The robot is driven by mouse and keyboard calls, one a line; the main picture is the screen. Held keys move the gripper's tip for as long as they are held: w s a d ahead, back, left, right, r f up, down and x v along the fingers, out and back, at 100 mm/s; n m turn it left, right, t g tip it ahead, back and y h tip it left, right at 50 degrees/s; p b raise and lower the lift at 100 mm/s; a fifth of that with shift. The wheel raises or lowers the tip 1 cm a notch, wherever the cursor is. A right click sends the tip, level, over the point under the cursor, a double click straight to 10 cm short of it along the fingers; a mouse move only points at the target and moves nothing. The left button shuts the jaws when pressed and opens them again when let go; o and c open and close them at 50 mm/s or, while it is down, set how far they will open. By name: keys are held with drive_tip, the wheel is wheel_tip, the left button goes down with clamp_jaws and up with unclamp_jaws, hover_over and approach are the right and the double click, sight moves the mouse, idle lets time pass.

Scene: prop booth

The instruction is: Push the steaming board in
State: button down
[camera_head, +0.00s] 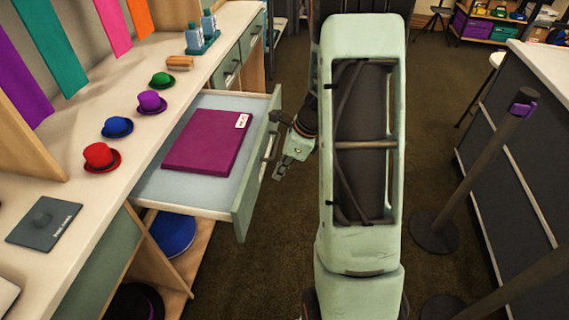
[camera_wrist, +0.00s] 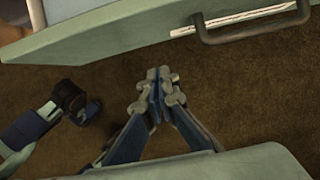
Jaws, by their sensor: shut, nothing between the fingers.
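A pale green drawer (camera_head: 190,203) stands pulled out from the counter in the head view. A flat magenta board (camera_head: 206,140) with a white label lies in it. The drawer's front panel (camera_head: 243,205) faces my gripper and carries a dark handle (camera_head: 268,145). The front and handle (camera_wrist: 250,27) also show along the top of the wrist view. My gripper (camera_head: 280,172) is just right of the drawer front, close to the handle. In the wrist view its fingertips (camera_wrist: 160,86) are together, empty, over brown carpet. Whether they touch the front I cannot tell.
Small hats, including a red one (camera_head: 101,157), and a grey plate (camera_head: 45,224) sit on the counter. A blue round item (camera_head: 174,235) is on a shelf below the drawer. Stanchion posts (camera_head: 488,165) and a dark counter (camera_head: 525,140) stand at right.

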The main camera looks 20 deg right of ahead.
sight(169, 160)
drive_tip(key=w+a, duration=0.1)
drive_tip(key=a+f, duration=0.1)
drive_tip(key=w+a, duration=0.1)
drive_tip(key=a, duration=0.1)
drive_tip(key=shift+w+f, duration=0.35)
drive_tip(key=shift+a, duration=0.1)
drive_tip(key=shift+w+a+r, duration=0.1)
drive_tip(key=shift+w+a, duration=0.15)
drive_tip(key=shift+a, duration=0.05)
drive_tip(key=w+a+p, duration=0.3)
drive_tip(key=w+a, duration=0.2)
drive_tip(key=a, duration=0.2)
drive_tip(key=w+a+p, duration=0.3)
drive_tip(key=w+a, duration=0.2)
drive_tip(key=a, duration=0.3)
drive_tip(key=w+a+p, duration=0.3)
drive_tip(key=w+a, duration=0.2)
drive_tip(key=a, duration=0.3)
drive_tip(key=shift+w, duration=0.25)
drive_tip(key=shift+w+a, duration=0.2)
drive_tip(key=shift+a, duration=0.1)
drive_tip(key=shift+w+a+r, duration=0.1)
